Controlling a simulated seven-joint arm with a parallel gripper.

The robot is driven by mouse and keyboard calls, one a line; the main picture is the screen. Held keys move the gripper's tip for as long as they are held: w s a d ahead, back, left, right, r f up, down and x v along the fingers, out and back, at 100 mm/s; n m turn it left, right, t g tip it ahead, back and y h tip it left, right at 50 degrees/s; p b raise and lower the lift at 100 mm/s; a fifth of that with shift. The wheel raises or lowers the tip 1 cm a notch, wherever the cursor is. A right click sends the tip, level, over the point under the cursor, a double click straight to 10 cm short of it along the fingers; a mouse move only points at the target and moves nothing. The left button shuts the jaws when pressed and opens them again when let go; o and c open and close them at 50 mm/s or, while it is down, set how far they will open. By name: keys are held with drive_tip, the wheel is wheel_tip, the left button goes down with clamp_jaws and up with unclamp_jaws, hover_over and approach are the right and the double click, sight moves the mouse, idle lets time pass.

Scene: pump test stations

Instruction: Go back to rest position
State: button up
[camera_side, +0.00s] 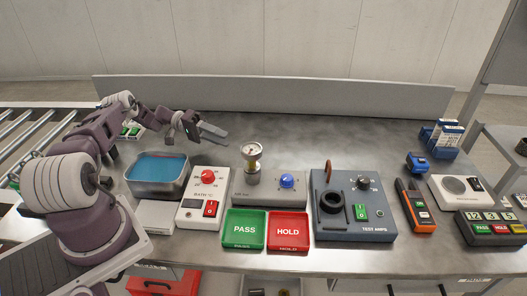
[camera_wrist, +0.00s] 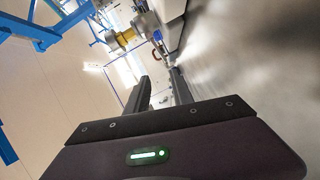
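My gripper (camera_side: 207,132) is held in the air above the left part of the steel table, behind the blue water tray (camera_side: 140,190). In the wrist view, the two dark fingers of my gripper (camera_wrist: 161,84) stand apart with a gap between them and nothing held. The gripper is tilted, and the wrist camera looks sideways along the table. My arm comes in from the left edge of the side view. No pump is clearly recognisable in either view.
Right of the tray stand a red-knob box (camera_side: 189,213), a grey station with a gauge (camera_side: 252,152), green PASS (camera_side: 240,243) and red HOLD (camera_side: 290,245) trays, and a blue TEST AMPS station (camera_side: 335,236). An orange meter (camera_side: 414,205) lies farther right. The table's back strip is clear.

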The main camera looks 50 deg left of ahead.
drive_tip(key=w+d+r+m+g+y, duration=0.1)
drive_tip(key=d+r+g+y, duration=0.15)
drive_tip(key=d+r, duration=0.35)
drive_tip(key=w+d+r+m+g+y, duration=0.1)
drive_tip(key=w+d+r+g+y, duration=0.2)
drive_tip(key=r, duration=0.4)
drive_tip(key=s+d+r+g+y, duration=0.2)
drive_tip(key=s+d+r+y, duration=0.3)
drive_tip(key=s+d+r, duration=0.5)
drive_tip(key=s+d+r+t+y, duration=0.2)
drive_tip(key=s+d+t, duration=0.1)
drive_tip(key=s, duration=0.7)
drive_tip(key=s+d+r+t+y, duration=0.2)
drive_tip(key=s+d+t+y, duration=0.1)
drive_tip(key=s, duration=0.7)
drive_tip(key=shift+d, duration=0.4)
